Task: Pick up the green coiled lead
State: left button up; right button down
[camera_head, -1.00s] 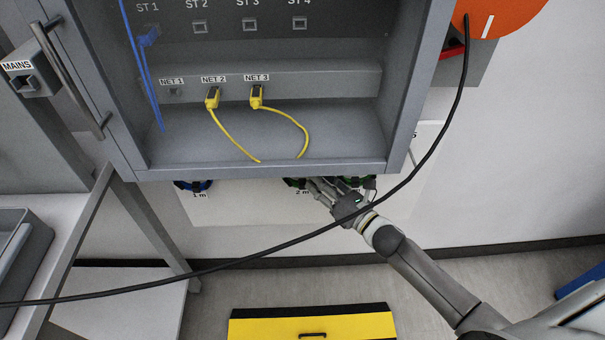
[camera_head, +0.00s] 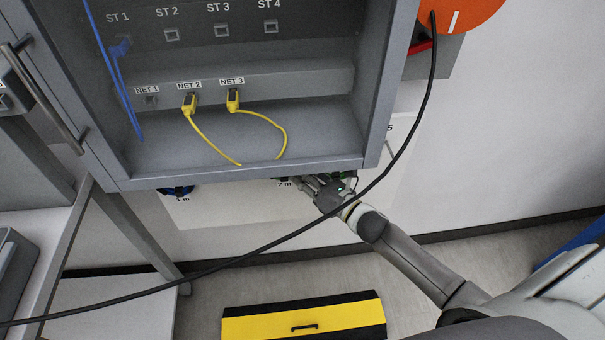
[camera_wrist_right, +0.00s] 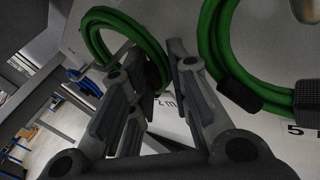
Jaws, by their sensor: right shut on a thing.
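Two green coiled leads hang on the white board in the right wrist view. The left coil (camera_wrist_right: 103,20) hangs by the 2 m label, and its strand runs between my right gripper's fingers. The right coil (camera_wrist_right: 206,45) has black wraps and hangs by the 5 label, apart from the fingers. My right gripper (camera_wrist_right: 155,62) is shut on the left coil. In the head view my right gripper (camera_head: 314,184) is just under the cabinet's lower edge, which hides most of the coils. My left gripper is not in view.
The grey cabinet (camera_head: 240,177) overhangs the board, with yellow leads (camera_head: 262,116) in NET 2 and NET 3. A black cable (camera_head: 270,243) crosses in front of my right arm. A blue coil (camera_head: 177,190) hangs left.

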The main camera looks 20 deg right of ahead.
jog(key=r+p+v, duration=0.1)
jog(key=p+v, duration=0.1)
jog(key=v, duration=1.6)
jog(key=shift+s+a, duration=0.1)
